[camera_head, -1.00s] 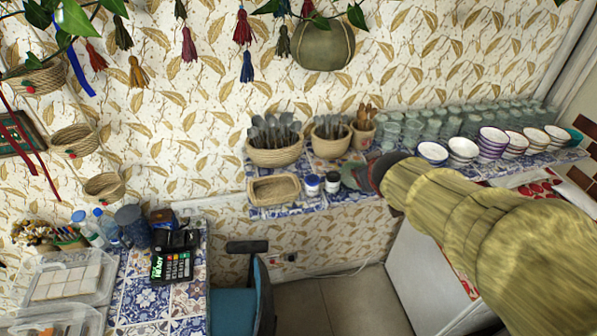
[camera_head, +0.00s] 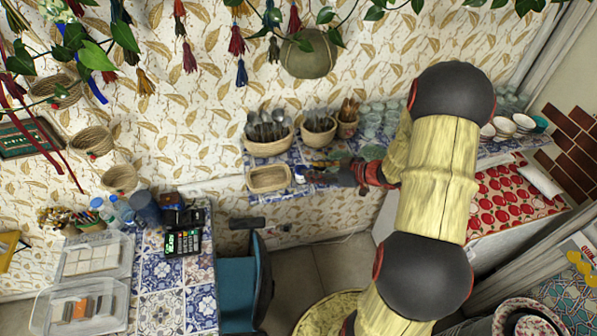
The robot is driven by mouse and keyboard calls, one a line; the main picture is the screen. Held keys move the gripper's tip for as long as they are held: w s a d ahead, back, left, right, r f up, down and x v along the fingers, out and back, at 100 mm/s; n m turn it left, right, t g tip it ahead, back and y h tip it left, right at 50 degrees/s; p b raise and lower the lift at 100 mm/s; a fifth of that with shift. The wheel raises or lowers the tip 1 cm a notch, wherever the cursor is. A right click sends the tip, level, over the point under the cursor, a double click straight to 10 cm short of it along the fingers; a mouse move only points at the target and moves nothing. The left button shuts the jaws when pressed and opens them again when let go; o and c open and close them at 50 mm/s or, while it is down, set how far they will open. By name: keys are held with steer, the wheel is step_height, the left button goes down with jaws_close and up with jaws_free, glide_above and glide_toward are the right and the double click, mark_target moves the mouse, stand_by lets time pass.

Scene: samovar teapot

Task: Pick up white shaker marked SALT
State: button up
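A small white-and-blue shaker (camera_head: 299,174) stands on the blue-tiled shelf, just right of the empty rectangular basket. Its marking is too small to read. A second white shaker with a dark lid, seen beside it earlier, is now hidden or blurred behind my gripper. My gripper (camera_head: 322,174) reaches in from the right, low over the shelf, with its fingers pointing left at the shaker area. I cannot tell whether its fingers are apart, touching a shaker or shut on one.
The empty rectangular basket (camera_head: 269,179) lies left of the shaker. Behind stand a cutlery basket (camera_head: 268,146) and a smaller one (camera_head: 318,136). Glasses (camera_head: 372,121) and bowls (camera_head: 503,127) line the shelf at right. A card terminal (camera_head: 183,242) is on the lower left table.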

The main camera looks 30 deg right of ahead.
mark_target(301, 169)
steer(key=x, duration=0.3)
steer(key=p+x, duration=0.1)
steer(key=x, duration=0.2)
steer(key=shift+w+f, duration=0.2)
steer(key=shift+f, duration=0.2)
steer(key=shift+c, duration=0.8)
steer(key=c, duration=0.7)
steer(key=shift+d+r, duration=0.1)
